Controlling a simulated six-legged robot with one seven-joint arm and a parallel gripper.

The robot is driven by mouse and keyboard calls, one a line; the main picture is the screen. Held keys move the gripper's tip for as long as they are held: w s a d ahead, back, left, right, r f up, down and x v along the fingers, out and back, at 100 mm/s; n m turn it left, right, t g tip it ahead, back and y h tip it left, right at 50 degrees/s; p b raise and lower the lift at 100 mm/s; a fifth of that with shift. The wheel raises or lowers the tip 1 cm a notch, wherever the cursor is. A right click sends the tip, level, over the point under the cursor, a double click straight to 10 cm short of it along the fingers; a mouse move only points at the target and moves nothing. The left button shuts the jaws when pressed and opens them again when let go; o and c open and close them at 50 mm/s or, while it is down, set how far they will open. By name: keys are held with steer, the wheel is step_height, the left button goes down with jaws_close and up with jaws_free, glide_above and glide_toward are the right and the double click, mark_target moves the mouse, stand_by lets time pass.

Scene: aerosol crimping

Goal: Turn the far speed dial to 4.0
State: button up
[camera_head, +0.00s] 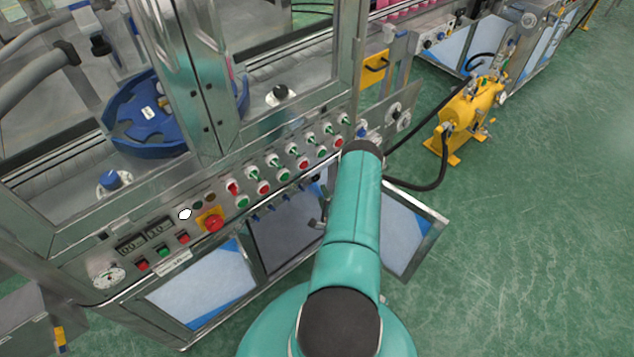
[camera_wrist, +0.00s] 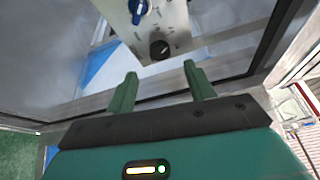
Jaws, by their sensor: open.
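In the wrist view a black round dial (camera_wrist: 160,48) sits on a grey panel plate (camera_wrist: 176,22) with scale marks around it. Its exact reading is too small to tell. My gripper (camera_wrist: 161,72) is open and empty. Its two green fingers point toward the plate, one to each side of the dial in the picture, and appear short of it. In the head view my arm hides the gripper. Knobs show on a metal plate (camera_head: 377,122) at the panel's right end; I cannot tell which one is the dial in the wrist view.
A blue selector knob (camera_wrist: 138,8) is close to the black dial. In the head view, rows of red and green buttons and switches line the panel, with a red emergency button (camera_head: 212,222) at left. A yellow pump (camera_head: 468,115) with a black hose stands at right. Green floor is clear.

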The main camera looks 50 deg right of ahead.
mark_target(316, 179)
steer(key=x, duration=0.7)
steer(key=shift+w+d, duration=0.1)
steer(key=shift+w, duration=0.05)
steer(key=c, duration=1)
